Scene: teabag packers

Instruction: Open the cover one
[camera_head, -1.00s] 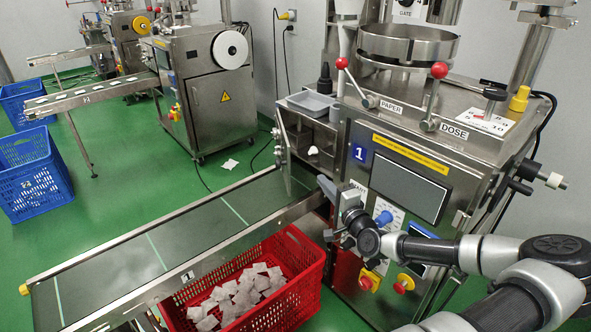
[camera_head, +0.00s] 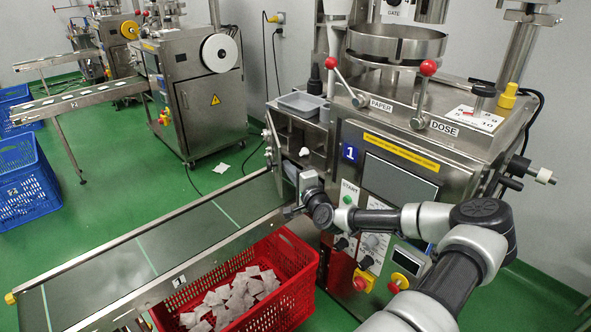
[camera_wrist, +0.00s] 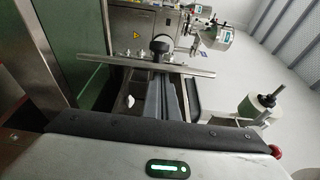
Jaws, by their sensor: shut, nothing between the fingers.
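Machine 1 (camera_head: 430,125) stands at the right in the head view, marked with a blue 1 label. A steel plate (camera_head: 271,140) with small knobs stands at its left side, beside an open-fronted bay; I cannot tell which part is cover one. My gripper (camera_head: 290,211) is by the machine's lower left front, over the inner end of the conveyor. In the wrist view, my shut, empty fingers (camera_wrist: 166,103) point toward a steel bar (camera_wrist: 110,59) and a black knob (camera_wrist: 160,46). The fingertips are small and dark, and contact with the knob is unclear.
The green conveyor (camera_head: 175,235) runs to the lower left. A red crate (camera_head: 290,300) of teabags sits just below my gripper. Blue crates (camera_head: 25,180) and another machine (camera_head: 205,100) stand farther left. Red-knobbed levers (camera_head: 428,67) rise from machine 1's top.

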